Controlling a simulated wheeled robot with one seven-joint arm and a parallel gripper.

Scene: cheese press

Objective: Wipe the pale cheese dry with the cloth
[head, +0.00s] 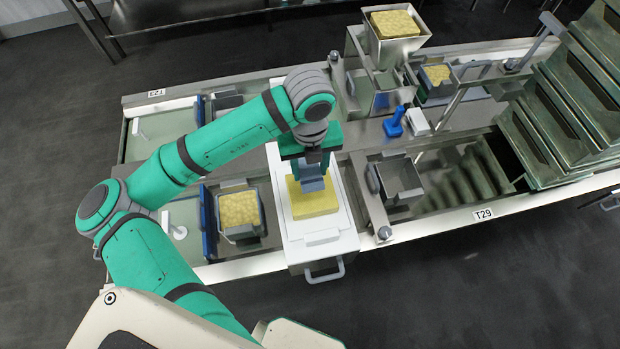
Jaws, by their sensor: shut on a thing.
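The pale yellow cheese (313,206) lies on a white board (324,236) in the middle of the bench. My gripper (311,172) is above the cheese, pointing down, and is shut on a blue-grey cloth (312,185). The cloth is over the far part of the cheese's top. I cannot tell from this angle whether it touches the cheese. The cloth and gripper hide part of the cheese's far side.
A mould with yellow cheese (238,209) stands left of the board. An empty metal box (401,177), a blue-handled tool (394,121) and a white block (419,122) are to the right. A hopper (396,47) holds cheese at the back. Stacked trays (562,115) stand far right.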

